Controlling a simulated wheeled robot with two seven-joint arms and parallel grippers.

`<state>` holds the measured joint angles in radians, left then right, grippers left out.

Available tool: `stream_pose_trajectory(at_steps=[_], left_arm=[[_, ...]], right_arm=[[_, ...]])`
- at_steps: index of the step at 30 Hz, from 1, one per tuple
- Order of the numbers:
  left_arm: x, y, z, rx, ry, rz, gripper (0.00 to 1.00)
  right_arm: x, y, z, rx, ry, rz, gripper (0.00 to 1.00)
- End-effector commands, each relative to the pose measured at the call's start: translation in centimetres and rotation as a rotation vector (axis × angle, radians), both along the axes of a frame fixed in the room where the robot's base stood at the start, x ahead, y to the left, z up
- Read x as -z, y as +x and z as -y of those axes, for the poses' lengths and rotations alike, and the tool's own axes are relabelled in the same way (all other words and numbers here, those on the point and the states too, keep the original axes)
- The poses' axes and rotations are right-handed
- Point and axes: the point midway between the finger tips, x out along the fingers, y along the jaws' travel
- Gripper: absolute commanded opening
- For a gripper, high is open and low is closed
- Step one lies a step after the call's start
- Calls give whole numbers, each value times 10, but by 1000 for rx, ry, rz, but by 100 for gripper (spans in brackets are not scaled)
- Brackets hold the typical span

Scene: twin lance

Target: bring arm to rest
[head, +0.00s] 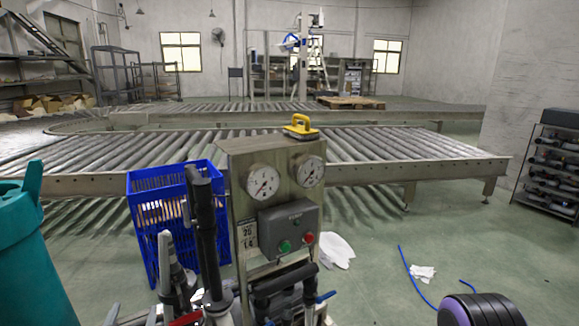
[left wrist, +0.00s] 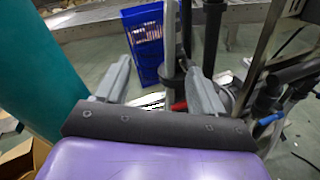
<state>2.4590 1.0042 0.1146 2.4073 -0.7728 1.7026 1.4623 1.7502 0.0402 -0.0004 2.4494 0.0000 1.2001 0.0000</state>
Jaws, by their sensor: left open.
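My left gripper (left wrist: 160,66) shows clearly in the left wrist view. Its two grey fingers stand wide apart with nothing held between them. Behind the gap are a dark upright pole (left wrist: 213,38), a red part (left wrist: 179,106) and a blue crate (left wrist: 143,40). In the head view this gripper is low in the clutter at the bottom, left of the gauge stand, and hard to make out. A purple and black rounded part of my own body is at the bottom right of the head view. My right gripper is out of view.
A gauge stand (head: 237,184) with two dials stands close in front, with black pipes below. The blue crate (head: 190,272) is behind the poles. A teal object (head: 30,265) is close at left. Roller conveyors (head: 400,150) cross behind. Green floor at right is mostly open.

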Motion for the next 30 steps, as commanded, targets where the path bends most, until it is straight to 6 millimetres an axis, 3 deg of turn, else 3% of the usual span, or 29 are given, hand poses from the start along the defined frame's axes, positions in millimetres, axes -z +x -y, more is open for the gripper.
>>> stream_pose_trajectory(at_steps=[5,8,11,13,18,21,30], left_arm=[[13,-4,5,34,257,-148,69],[32,-9,11,90,467,-280,69],[64,-22,19,194,734,-457,69],[99,-39,26,322,974,-620,69],[193,-117,36,785,1544,-989,69],[229,-164,35,1027,1737,-1113,69],[290,-290,38,1534,1941,-1242,69]], right_arm=[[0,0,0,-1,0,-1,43],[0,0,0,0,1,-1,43],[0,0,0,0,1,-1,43],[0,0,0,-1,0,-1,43],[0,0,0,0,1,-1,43],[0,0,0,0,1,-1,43],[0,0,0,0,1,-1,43]])
